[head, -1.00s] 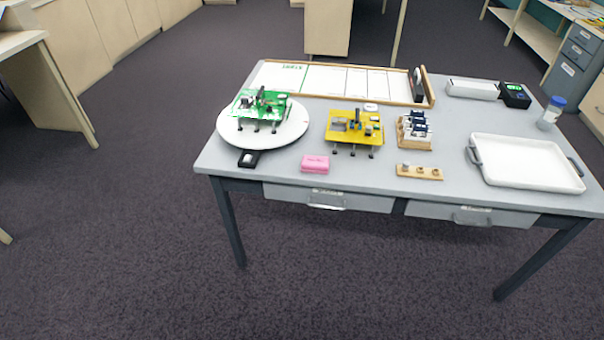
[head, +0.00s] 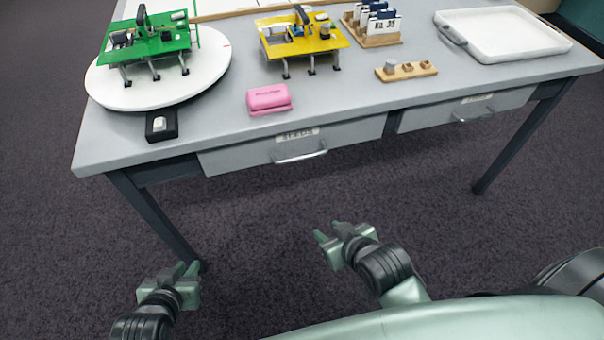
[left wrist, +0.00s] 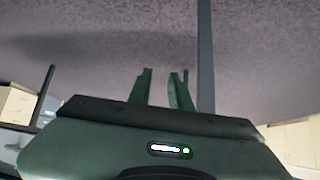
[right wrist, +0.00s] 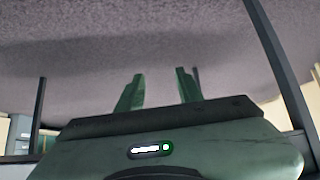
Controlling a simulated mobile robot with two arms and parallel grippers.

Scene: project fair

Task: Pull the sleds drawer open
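The sleds drawer (head: 240,157) is a grey drawer under the table's front edge, left of centre in the head view. It looks shut, with a label and a pale metal handle (head: 300,156) on its front. My left gripper (head: 187,267) is open and empty, low in front of the table and left of the handle; its fingers show in the left wrist view (left wrist: 161,73). My right gripper (head: 327,230) is open and empty, below and in front of the handle, apart from it; its wider-spread fingers show in the right wrist view (right wrist: 160,74). Neither wrist view shows the handle.
A second drawer (head: 418,119) sits to the right. Table legs flank open carpet.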

